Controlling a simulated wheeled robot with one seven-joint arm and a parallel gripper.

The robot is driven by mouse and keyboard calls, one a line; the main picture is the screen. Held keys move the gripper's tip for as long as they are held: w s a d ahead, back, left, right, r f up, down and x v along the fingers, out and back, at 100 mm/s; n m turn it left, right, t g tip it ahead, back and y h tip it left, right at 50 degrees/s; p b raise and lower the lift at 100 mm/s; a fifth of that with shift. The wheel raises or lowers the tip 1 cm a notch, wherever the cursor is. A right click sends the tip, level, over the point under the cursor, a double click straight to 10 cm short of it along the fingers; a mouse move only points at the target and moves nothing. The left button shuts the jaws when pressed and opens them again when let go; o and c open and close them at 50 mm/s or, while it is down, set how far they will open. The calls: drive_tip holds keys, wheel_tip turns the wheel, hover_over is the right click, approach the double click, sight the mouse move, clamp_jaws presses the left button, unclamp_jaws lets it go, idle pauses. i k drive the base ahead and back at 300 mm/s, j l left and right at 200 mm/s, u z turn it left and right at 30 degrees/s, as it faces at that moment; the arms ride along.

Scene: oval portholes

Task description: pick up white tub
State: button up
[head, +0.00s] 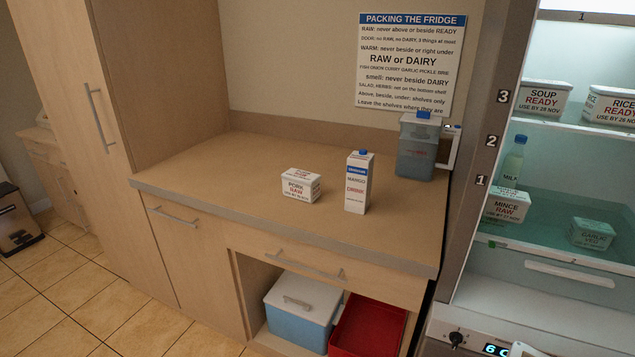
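A white tub labelled PORK RAW (300,186) sits upright on the wooden counter (225,185), left of a carton. Other white tubs are in the open fridge at the right: one labelled SOUP READY (542,99) and one labelled RICE READY (612,106) on an upper shelf, and one labelled MINCE RAW (507,206) lower down. A greenish tub (593,233), its label hard to read, stands right of the mince tub.
A mango carton (357,182) stands close right of the pork tub. A grey-blue jug (418,147) is at the counter's back right. Below are a blue cool box (301,312) and a red crate (368,327). The counter's left part is clear.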

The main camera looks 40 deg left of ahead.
sight(299, 185)
drive_tip(key=u, duration=1.9)
